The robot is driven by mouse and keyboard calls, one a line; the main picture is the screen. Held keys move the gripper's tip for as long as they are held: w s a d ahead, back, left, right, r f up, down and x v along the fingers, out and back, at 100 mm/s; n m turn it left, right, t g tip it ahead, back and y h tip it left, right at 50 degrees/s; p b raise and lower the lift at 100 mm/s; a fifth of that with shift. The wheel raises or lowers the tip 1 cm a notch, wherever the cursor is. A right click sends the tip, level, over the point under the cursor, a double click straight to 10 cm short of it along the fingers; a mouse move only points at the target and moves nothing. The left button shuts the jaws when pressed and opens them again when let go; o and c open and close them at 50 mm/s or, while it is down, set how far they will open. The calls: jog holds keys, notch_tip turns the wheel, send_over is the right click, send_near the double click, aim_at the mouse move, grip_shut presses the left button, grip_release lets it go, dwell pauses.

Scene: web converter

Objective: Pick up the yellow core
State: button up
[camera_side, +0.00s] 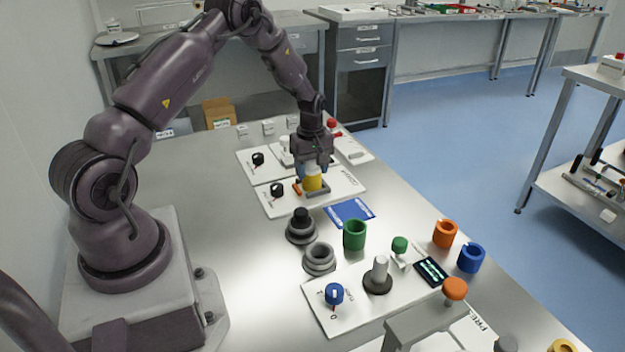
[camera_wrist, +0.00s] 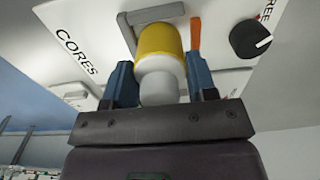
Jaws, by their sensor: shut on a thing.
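The yellow core (camera_side: 313,181) is at the white panel on the far part of the table, at a grey bracket (camera_side: 315,189). In the wrist view the yellow core (camera_wrist: 159,42) stands between my two blue fingers, with a pale cylinder (camera_wrist: 159,85) on my gripper's side of it. My gripper (camera_side: 316,170) points down over it and is shut on the core. Whether the core is clear of the panel cannot be told. In the wrist view, the panel marked CORES (camera_wrist: 85,30) lies behind it.
A black knob (camera_side: 277,190) and an orange lever (camera_side: 297,188) are close by my gripper.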

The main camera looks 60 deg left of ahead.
jog(key=shift+r, duration=2.75)
